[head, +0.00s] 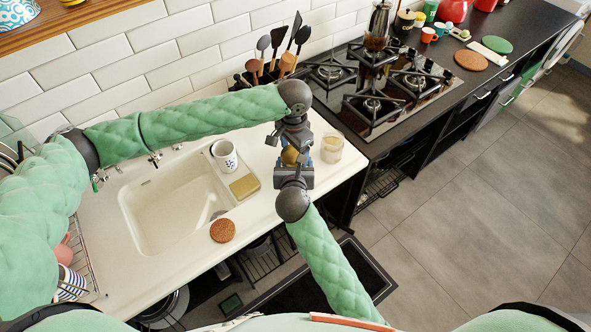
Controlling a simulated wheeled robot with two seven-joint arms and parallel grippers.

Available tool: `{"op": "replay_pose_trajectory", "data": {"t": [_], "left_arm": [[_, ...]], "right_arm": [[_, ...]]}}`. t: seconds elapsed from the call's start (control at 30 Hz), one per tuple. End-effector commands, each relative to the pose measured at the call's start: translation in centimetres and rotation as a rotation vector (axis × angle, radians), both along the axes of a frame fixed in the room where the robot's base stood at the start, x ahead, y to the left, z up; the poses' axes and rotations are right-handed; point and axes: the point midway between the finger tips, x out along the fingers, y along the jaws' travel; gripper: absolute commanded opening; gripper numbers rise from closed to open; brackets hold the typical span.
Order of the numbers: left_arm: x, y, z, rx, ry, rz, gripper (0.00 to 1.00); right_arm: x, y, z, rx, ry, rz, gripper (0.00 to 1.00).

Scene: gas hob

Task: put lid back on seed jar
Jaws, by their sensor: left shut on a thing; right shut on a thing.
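A clear glass jar (331,147) with pale contents stands upright on the white counter, just right of my grippers. A small golden-brown rounded thing (290,157), probably the lid, is between my two grippers, mostly hidden by them. My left gripper (290,145) reaches it from the far side and is shut on it. My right gripper (292,168) reaches it from the near side and is shut on it too. Both grippers are apart from the jar in the picture. I cannot tell how high they hold the thing.
A white sink (165,215) lies to the left. A patterned mug (225,155), a sponge-like block (244,186) and a brown round mat (222,230) are near its right edge. Utensils (277,55) stand behind. The gas hob (380,85) is right of the jar.

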Motion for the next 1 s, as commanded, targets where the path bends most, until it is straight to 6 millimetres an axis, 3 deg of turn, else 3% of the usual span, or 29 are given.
{"op": "replay_pose_trajectory", "data": {"t": [0.07, 0.1, 0.2, 0.53, 0.83, 1.0], "left_arm": [[-0.2, -0.4, 0.1, -0.008, 0.0, -0.005, 0.44], [-0.2, -0.4, 0.1, -0.008, 0.0, -0.005, 0.8], [-0.2, -0.4, 0.1, -0.007, 0.001, -0.004, 0.93], [-0.3, -0.3, 0.5, -0.005, 0.003, -0.004, 0.93], [-0.3, -0.2, 3.8, -0.004, 0.002, -0.004, 0.93], [-0.2, -0.1, 4.6, -0.003, 0.002, -0.002, 0.93]], "right_arm": [[-0.1, 0.4, 0.0, 0.003, 0.001, 0.006, 0.08], [-0.1, 0.4, 0.0, 0.003, 0.001, 0.006, 0.08], [-0.1, 0.4, 0.0, 0.002, 0.001, 0.006, 0.08], [0.0, 0.1, -0.1, 0.001, 0.001, 0.002, 0.08], [0.0, 0.0, -0.2, -0.001, 0.003, -0.001, 0.08], [0.0, 0.0, -0.2, 0.0, 0.002, 0.0, 0.08]]}}
